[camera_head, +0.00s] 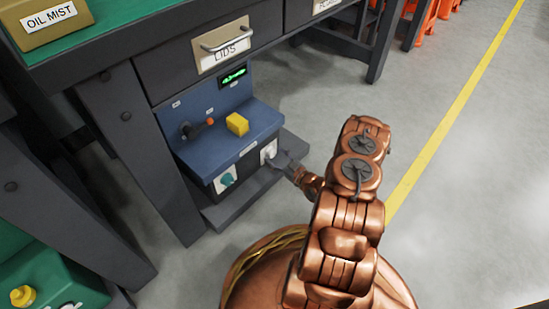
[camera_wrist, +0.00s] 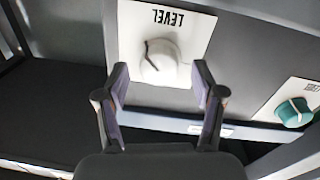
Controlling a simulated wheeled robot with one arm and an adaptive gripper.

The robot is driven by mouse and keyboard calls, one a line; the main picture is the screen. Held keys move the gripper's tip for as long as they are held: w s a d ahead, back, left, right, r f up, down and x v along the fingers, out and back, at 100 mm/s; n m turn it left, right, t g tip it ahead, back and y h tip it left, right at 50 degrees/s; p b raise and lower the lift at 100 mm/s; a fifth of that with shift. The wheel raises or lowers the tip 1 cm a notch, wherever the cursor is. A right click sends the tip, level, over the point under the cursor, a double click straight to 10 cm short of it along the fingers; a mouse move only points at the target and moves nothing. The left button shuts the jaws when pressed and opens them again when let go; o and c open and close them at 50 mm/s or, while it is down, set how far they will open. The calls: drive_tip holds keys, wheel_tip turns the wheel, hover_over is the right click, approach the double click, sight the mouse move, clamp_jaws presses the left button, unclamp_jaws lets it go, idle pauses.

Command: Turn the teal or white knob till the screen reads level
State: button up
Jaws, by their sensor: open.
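The white knob (camera_wrist: 160,62) sits on a white plate (camera_wrist: 196,26) marked LEVEL, upside down in the wrist view. A dark pointer line shows on the knob. The teal knob (camera_wrist: 293,112) is on its own plate to the right; it also shows in the head view (camera_head: 227,180). My gripper (camera_wrist: 158,80) is open, its fingers on either side of the near part of the white knob, with no clear contact. In the head view my gripper (camera_head: 283,162) is in front of the white knob's plate (camera_head: 268,151). The screen (camera_head: 232,76) shows green marks, too small to read.
The blue panel (camera_head: 205,132) carries a yellow block (camera_head: 237,124) and a lever with an orange tip (camera_head: 210,121). A drawer marked LIDS (camera_head: 222,52) overhangs it. A table leg (camera_head: 150,150) stands to its left. Open floor (camera_head: 440,225) lies to the right.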

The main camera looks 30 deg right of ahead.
drive_tip(key=shift+w+a, duration=0.1)
drive_tip(key=shift+w, duration=0.45)
drive_tip(key=shift+c, duration=0.4)
drive_tip(key=c, duration=1.1)
drive_tip(key=shift+o, duration=0.2)
drive_tip(key=shift+r, duration=0.1)
